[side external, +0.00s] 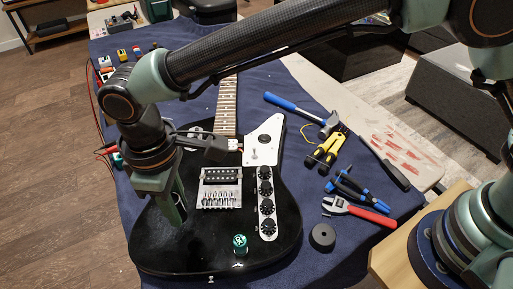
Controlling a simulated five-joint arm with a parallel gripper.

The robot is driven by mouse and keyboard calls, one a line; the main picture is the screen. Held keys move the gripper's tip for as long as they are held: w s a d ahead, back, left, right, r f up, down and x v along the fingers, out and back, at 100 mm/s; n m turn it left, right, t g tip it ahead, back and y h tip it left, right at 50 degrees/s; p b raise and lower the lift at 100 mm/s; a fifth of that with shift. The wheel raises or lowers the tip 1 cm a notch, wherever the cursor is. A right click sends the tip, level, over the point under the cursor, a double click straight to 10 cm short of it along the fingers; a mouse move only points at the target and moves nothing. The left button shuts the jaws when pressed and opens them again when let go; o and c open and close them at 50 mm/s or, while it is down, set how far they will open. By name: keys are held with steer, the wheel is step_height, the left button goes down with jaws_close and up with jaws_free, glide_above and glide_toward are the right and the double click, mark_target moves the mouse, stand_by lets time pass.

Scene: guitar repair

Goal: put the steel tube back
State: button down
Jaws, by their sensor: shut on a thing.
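My gripper (179,216) points down over the left part of a black electric guitar body (280,205). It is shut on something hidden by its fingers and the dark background. I cannot make out the steel tube in its jaws, and I see no clear steel tube elsewhere. Whether the fingertips touch the guitar is not clear. The guitar lies face up on a blue cloth (330,265). To the right of my gripper are its metal bridge (220,196), black pickup (221,176) and a plate with several black knobs (266,205).
A green-topped cylinder (240,243) stands on the guitar's lower part. Right of the guitar lie a blue hammer (300,108), yellow-black pliers (327,150), blue pliers (352,187), a red wrench (360,209) and a black roll (322,237). Small pedals (122,54) and cables lie at the upper left.

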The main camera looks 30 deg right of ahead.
mark_target(188, 232)
steer(key=shift+f, duration=2.9)
steer(key=shift+f, duration=0.1)
steer(key=c, duration=0.6)
jaws_free()
steer(key=shift+c, duration=0.2)
